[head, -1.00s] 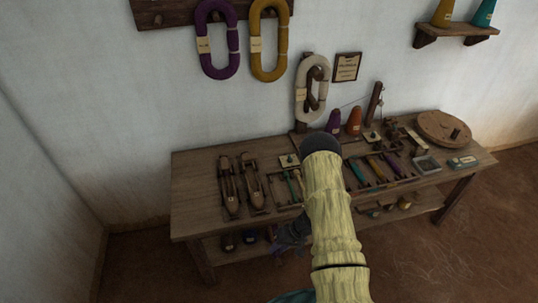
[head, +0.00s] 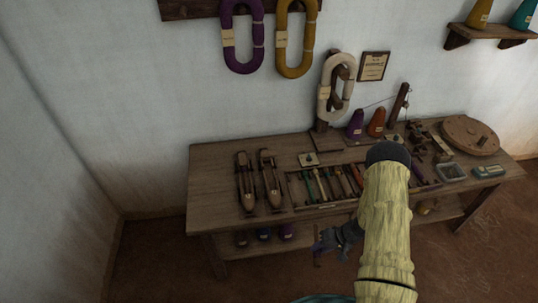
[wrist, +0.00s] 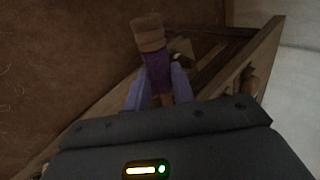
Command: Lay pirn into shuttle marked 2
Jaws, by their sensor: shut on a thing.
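My gripper (head: 332,243) is in front of the bench's front edge. In the wrist view my gripper (wrist: 156,88) is shut on a purple pirn (wrist: 157,72) with a wooden end that sticks out past the fingers. Two wooden boat-shaped shuttles lie side by side on the left part of the bench: a left shuttle (head: 246,184) and a right shuttle (head: 270,182). Both are apart from my gripper, to its upper left. Their marks are too small to read, so I cannot tell which one bears 2.
The wooden bench (head: 215,165) has a rack (head: 292,192) of several coloured pirns right of the shuttles. Purple (head: 355,124) and orange (head: 376,122) cones and a round wooden disc (head: 470,134) stand farther right. A lower shelf holds several cones. My arm hides part of the bench.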

